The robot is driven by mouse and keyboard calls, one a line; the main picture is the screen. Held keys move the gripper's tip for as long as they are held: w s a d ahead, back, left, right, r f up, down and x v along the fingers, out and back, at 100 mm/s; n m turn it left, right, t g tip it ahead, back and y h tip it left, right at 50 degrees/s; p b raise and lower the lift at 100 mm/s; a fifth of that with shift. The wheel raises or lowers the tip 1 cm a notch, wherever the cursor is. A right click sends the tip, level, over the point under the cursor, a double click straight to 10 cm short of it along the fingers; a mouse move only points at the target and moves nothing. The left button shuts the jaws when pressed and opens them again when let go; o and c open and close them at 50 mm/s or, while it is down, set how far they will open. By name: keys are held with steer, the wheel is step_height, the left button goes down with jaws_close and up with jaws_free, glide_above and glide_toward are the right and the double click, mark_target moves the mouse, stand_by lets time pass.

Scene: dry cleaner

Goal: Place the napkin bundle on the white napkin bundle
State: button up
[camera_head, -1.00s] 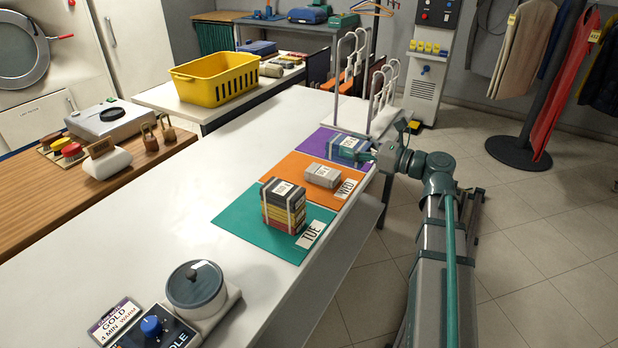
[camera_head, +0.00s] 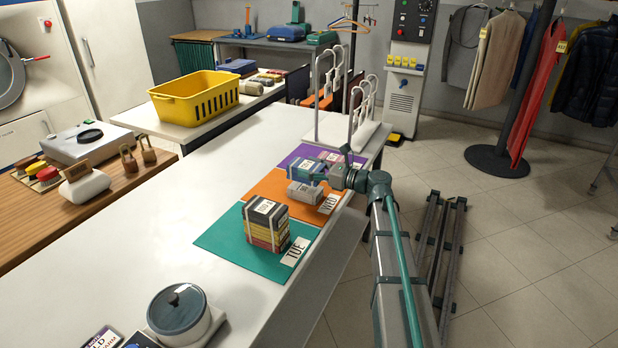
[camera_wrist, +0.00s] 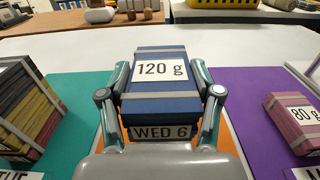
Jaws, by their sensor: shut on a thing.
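My gripper (camera_wrist: 160,105) is shut on a blue napkin bundle (camera_wrist: 165,65) with white straps and a "120 g" label. In the head view this blue bundle (camera_head: 303,169) is at my gripper (camera_head: 324,174), close behind or above the pale grey-white bundle (camera_head: 304,194); the exact gap cannot be told. The white bundle lies on the orange mat (camera_head: 262,186) by the "WED" card. The wrist view has the orange mat under my gripper, but the white bundle is not clearly visible there. A "WED 6" label shows below the blue bundle's near end.
A tall stack of bundles (camera_head: 266,225) stands on the teal mat (camera_head: 228,238), left in the wrist view. A pink "80 g" bundle (camera_wrist: 290,118) lies on the purple mat (camera_wrist: 240,100). A white rack (camera_head: 350,130) stands behind.

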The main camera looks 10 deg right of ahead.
steer(key=shift+w+a+f, duration=0.1)
steer(key=shift+w+f, duration=0.05)
steer(key=shift+f, duration=0.8)
steer(key=shift+w+f, duration=0.15)
steer(key=shift+f, duration=0.75)
steer(key=shift+f, duration=0.1)
steer(key=o, duration=1.2)
steer(key=shift+s, duration=0.15)
steer(key=v, duration=1.2)
